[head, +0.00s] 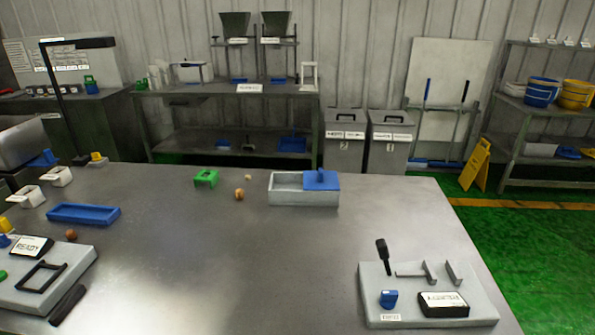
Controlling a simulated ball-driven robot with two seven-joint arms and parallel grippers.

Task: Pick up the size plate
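I see no thing clearly marked as the size plate. A small green block-like piece (206,178) with an opening in it stands on the metal table (230,260) towards the back, and I cannot tell if it is the size plate. Neither of my grippers shows in the head view.
A blue tray (84,214) and white scoop-like holders (28,196) are at the left. A grey panel (50,290) marked READY is at the front left. Another panel (375,307) with a black lever stands at the front right. The table's middle is clear.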

